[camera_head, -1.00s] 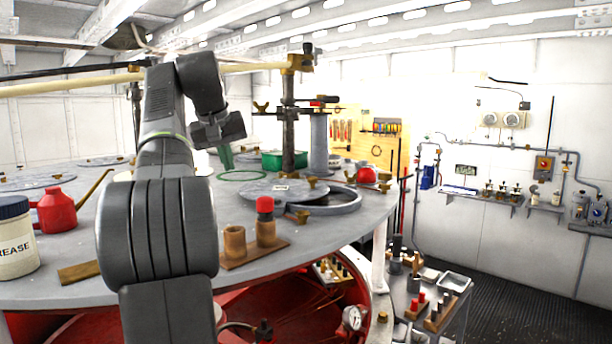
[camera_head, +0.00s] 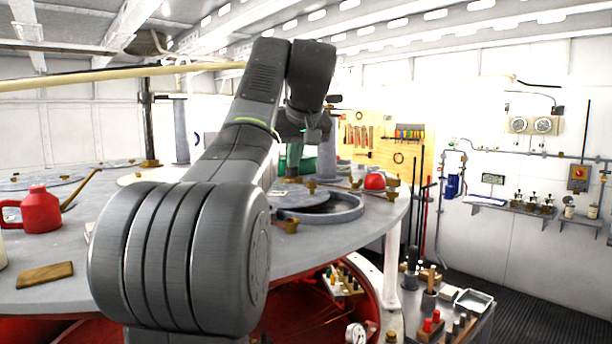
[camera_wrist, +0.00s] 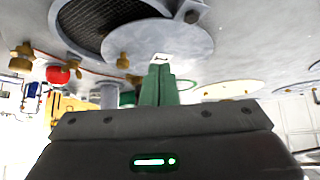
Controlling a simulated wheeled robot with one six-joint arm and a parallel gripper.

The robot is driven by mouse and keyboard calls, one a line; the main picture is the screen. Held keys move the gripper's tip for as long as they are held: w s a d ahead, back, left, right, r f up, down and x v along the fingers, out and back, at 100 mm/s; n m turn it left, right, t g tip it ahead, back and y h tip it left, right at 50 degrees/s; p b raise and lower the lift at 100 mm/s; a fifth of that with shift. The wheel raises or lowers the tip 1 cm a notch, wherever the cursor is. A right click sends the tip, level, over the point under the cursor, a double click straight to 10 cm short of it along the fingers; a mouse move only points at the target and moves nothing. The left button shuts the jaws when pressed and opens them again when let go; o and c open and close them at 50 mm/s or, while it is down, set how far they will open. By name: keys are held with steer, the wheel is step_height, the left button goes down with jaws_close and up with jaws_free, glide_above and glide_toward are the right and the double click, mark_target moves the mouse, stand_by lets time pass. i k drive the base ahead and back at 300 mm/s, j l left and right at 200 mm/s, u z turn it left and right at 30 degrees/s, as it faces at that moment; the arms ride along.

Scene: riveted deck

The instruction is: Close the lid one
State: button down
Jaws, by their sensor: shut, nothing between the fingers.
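The lid is a flat grey disc (camera_head: 297,200) lying partly across a round raised hatch rim (camera_head: 345,213) on the deck, with a dark gap showing at the right. In the wrist view, the lid (camera_wrist: 180,42) carries a small white label and overlaps the rim (camera_wrist: 62,30); dark mesh shows in the uncovered opening (camera_wrist: 95,18). My gripper (camera_wrist: 160,68) has green fingers held together and empty. Their tips appear near the lid's labelled edge; contact cannot be told.
Brass clamps (camera_head: 291,226) stand around the hatch rim. A red dome (camera_head: 375,181) sits behind it. A red can (camera_head: 40,212) and wooden block (camera_head: 45,275) are at the left. A tool cart (camera_head: 455,310) stands below the deck's right edge.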

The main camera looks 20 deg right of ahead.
mark_target(286, 195)
steer(key=i+l+u, duration=0.1)
steer(key=l+u, duration=0.25)
steer(key=l, duration=0.4)
steer(key=l+u, duration=0.3)
steer(key=l, duration=0.4)
